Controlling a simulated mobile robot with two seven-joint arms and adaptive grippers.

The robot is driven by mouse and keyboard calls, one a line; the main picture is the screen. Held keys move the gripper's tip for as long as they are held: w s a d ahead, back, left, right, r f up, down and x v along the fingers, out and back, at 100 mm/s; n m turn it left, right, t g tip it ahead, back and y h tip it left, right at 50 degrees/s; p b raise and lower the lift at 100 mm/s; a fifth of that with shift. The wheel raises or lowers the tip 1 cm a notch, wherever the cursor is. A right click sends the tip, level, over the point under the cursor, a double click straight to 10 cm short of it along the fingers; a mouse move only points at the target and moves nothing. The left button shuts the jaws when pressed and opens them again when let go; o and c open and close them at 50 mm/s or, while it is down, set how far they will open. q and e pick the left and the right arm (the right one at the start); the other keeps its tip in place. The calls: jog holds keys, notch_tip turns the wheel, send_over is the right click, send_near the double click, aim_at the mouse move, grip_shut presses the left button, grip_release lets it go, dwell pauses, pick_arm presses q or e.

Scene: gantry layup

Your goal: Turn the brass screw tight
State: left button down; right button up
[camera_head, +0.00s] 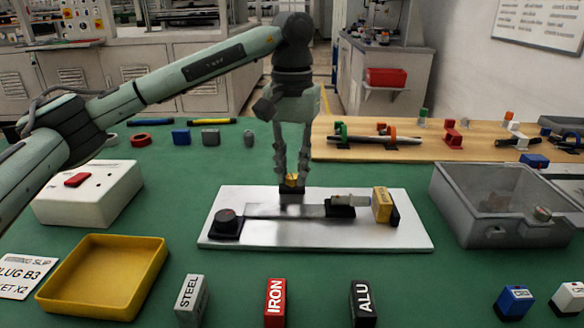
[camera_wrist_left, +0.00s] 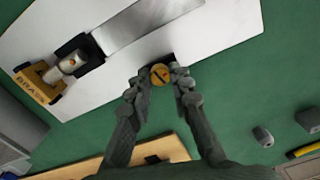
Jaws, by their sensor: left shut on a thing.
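The brass screw (camera_head: 291,180) stands in a small black block at the back edge of the white board (camera_head: 408,233). Its round slotted head (camera_wrist_left: 160,74) shows in the left wrist view between the fingertips. My left gripper (camera_head: 291,176) reaches straight down from above and is shut on the screw head. It also shows in the left wrist view (camera_wrist_left: 160,78), one finger on each side of the head. The screw's shaft is hidden in the block. My right gripper is in neither view.
The board carries a metal strip (camera_head: 270,211), a black knob (camera_head: 227,221) and a yellow block (camera_head: 382,205). A yellow tray (camera_head: 103,305) and a grey bin (camera_head: 480,232) flank it. Labelled STEEL (camera_head: 193,299), IRON (camera_head: 275,302) and ALU (camera_head: 363,304) blocks stand in front.

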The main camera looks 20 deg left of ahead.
aim_at(292, 177)
pick_arm(q)
jog(key=shift+m, duration=0.4)
jog(key=c, duration=1.4)
grip_release()
jog(key=shift+o, duration=0.2)
notch_tip(292, 177, up, 12)
